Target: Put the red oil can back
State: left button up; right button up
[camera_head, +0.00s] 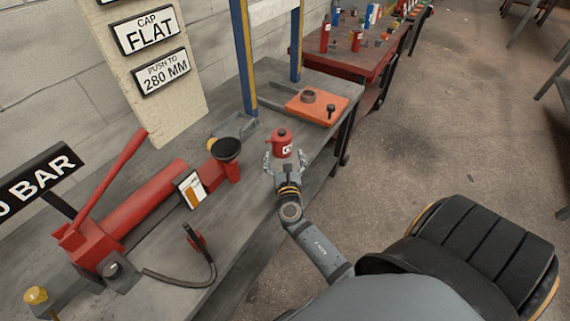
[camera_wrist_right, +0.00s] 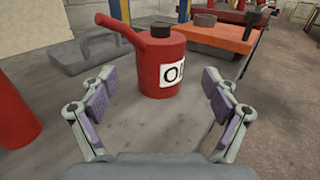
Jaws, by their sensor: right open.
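The red oil can (camera_head: 281,142) stands upright on the grey bench, near its right-hand edge. In the right wrist view the oil can (camera_wrist_right: 160,66) shows a black cap, a spout to the upper left and a white label with black letters. My right gripper (camera_head: 284,162) is open just in front of the can. In the right wrist view its two fingers (camera_wrist_right: 158,92) are spread on either side, with the can ahead and between them; they appear not to touch it. My left gripper is not in view.
A red hydraulic pump (camera_head: 137,203) with a long handle lies along the bench at left. A black-topped red cylinder (camera_head: 229,160) stands left of the can. An orange plate (camera_head: 318,107) and a grey tray (camera_head: 235,133) lie behind. A red cart (camera_head: 350,50) stands farther back.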

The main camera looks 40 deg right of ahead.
jog(key=v, duration=0.4)
jog(key=shift+s+a+b, duration=0.15)
jog(key=shift+s+b, duration=0.05)
jog(key=shift+b, duration=0.1)
